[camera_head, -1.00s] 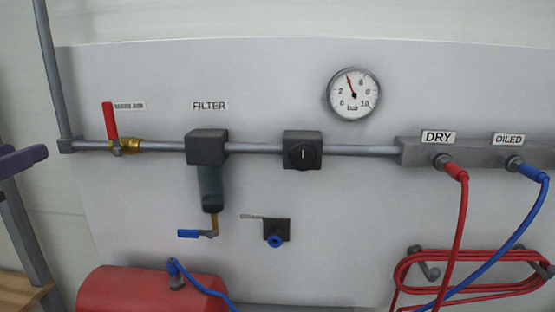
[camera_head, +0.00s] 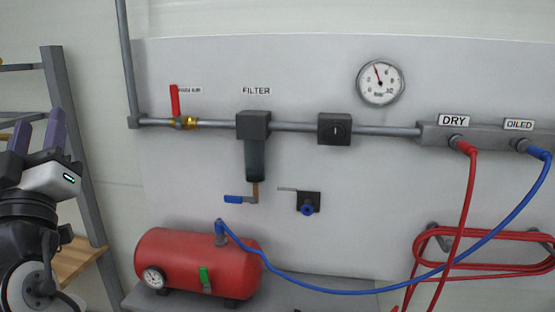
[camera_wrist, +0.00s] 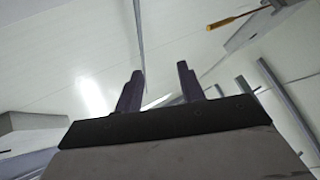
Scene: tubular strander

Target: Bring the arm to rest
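My gripper (camera_head: 38,132) is at the left edge of the head view, in front of a grey upright post, with its two purple fingers pointing up. In the wrist view my gripper (camera_wrist: 158,82) shows both fingers apart with nothing between them. The gripper is open and empty and appears clear of the panel. The dark wrist and part of my arm show below it in the head view.
The wall panel (camera_head: 300,80) carries a red-handled valve (camera_head: 175,102), filter (camera_head: 255,155), gauge (camera_head: 380,83) and hoses. A red tank (camera_head: 190,262) stands below. A shelf frame (camera_head: 70,130) is at left. An orange-handled tool (camera_wrist: 238,19) shows in the wrist view.

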